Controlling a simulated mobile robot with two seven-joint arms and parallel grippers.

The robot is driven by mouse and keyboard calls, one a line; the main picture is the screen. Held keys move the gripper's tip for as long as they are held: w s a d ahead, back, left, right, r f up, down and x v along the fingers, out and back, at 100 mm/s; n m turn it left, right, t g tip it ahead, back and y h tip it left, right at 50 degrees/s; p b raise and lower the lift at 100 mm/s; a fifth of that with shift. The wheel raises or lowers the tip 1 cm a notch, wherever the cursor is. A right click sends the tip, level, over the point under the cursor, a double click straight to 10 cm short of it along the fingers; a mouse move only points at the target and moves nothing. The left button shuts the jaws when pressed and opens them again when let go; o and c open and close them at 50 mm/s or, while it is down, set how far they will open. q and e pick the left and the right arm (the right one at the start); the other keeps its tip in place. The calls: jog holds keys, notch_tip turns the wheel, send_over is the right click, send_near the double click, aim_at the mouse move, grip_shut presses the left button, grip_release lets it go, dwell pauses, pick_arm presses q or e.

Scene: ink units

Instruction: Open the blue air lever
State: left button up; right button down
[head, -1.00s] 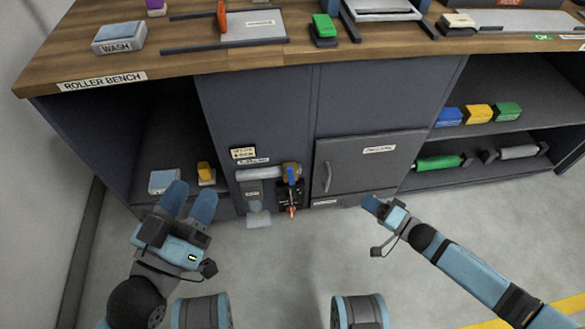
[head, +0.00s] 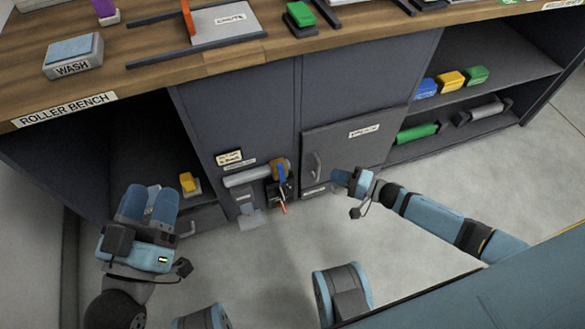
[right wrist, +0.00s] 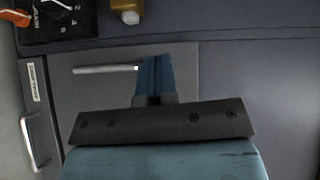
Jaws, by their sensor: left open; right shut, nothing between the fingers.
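The blue air lever (head: 281,171) is a small blue handle on a brass valve, low on the dark cabinet front, at the right end of a grey horizontal cylinder (head: 246,176). A red-orange handle (head: 283,207) hangs below it on a black plate. My right gripper (head: 338,178) is shut and empty, to the right of the lever and apart from it, in front of the cabinet door. Its closed blue fingers (right wrist: 155,72) show in the right wrist view. My left gripper (head: 148,199) is open and empty at the left, away from the lever.
A cabinet door (head: 351,145) with an upright handle is right of the valve. The roller bench top (head: 120,77) juts out above. Open shelves (head: 475,103) hold coloured blocks and rollers at the right. The floor (head: 270,262) before the valve is clear.

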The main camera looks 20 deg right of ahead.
aim_at(281, 172)
jog(key=shift+w, duration=0.1)
pick_arm(q)
notch_tip(281, 172, down, 7)
jog(key=g+b, duration=0.2)
jog(key=b, duration=0.3)
jog(key=shift+w+d+r+m+g, duration=0.2)
jog(key=shift+d+m+g, duration=0.1)
jog(key=shift+d+g, duration=0.1)
pick_arm(e)
jog(key=s+a+x, duration=0.2)
jog(key=x, duration=1)
jog(key=shift+w+a, duration=0.2)
jog(key=shift+a, duration=0.1)
